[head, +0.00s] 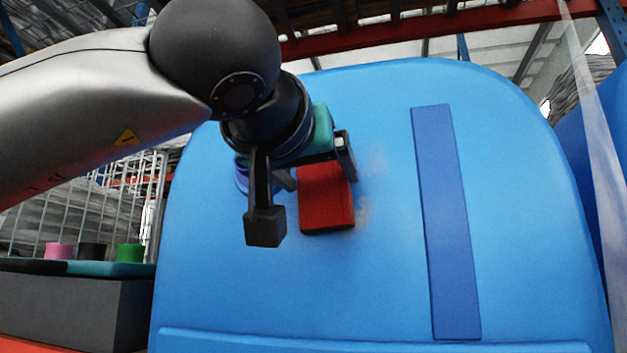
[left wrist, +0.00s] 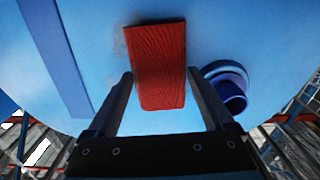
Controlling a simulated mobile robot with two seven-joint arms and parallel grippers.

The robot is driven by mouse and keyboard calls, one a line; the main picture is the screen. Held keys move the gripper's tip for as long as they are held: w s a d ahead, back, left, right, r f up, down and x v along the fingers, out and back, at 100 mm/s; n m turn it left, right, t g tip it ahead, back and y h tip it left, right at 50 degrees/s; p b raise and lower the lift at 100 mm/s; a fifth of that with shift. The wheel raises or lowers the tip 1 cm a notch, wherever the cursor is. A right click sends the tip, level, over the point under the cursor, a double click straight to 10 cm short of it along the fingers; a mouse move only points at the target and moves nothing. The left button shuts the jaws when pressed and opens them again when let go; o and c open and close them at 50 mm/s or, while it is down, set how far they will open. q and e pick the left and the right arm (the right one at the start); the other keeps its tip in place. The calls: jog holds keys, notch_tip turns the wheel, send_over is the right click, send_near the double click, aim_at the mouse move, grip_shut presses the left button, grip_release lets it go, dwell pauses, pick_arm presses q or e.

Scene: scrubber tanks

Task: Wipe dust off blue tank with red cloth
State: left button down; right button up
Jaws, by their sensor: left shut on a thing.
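The blue tank (head: 390,270) fills most of the head view, its broad face toward me. The red cloth (head: 327,208), a thick ribbed block, lies against or very near this face; whether it touches cannot be told. My left gripper (head: 306,190) is shut on the cloth, which also shows between the fingers in the left wrist view (left wrist: 159,75). Faint brownish dust (head: 376,160) shows just right of the cloth, with another patch lower by its edge. In the left wrist view, dust (left wrist: 118,44) shows left of the cloth. Any dust behind the cloth is hidden. My right gripper is out of view.
A darker blue vertical strip (head: 446,220) runs down the tank face right of the dust. A round blue fitting (left wrist: 226,85) sticks out close to the gripper. Pink, black and green cups (head: 92,251) stand on a dark box (head: 75,305) at left.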

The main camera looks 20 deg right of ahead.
pick_arm(q)
jog(key=shift+w+a, duration=0.5)
jog(key=shift+a, duration=0.1)
jog(key=shift+s+r, duration=0.1)
jog(key=shift+r, duration=0.1)
jog(key=shift+s+d+r, duration=0.25)
jog(key=shift+s+d, duration=0.75)
jog(key=shift+d, duration=0.5)
jog(key=shift+s+d+r, duration=0.2)
jog(key=shift+s+d, duration=0.75)
jog(key=shift+d, duration=0.5)
jog(key=shift+s+d+r, duration=0.25)
jog(key=shift+s+d, duration=0.75)
jog(key=shift+d, duration=0.5)
